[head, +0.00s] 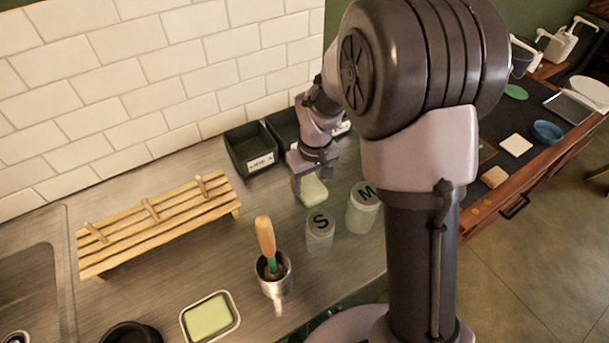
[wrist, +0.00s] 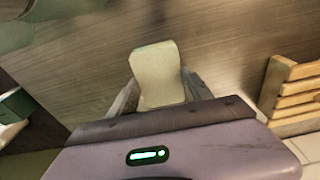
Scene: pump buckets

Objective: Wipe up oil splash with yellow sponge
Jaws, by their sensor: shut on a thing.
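I cannot tell whether the block touches the counter. A yellow-green sponge-like block (head: 208,316) lies in a shallow metal-rimmed tray (head: 186,335) at the front. I cannot make out an oil splash in either view.
A second jar marked M (head: 362,207) stands right of the S jar. Dark bins (head: 250,148) stand by the tiled wall. A wooden slatted rack (head: 160,222) is at left. A metal cup (head: 277,284) holds a wooden-handled tool (head: 266,238). Counter between rack and cup is clear.

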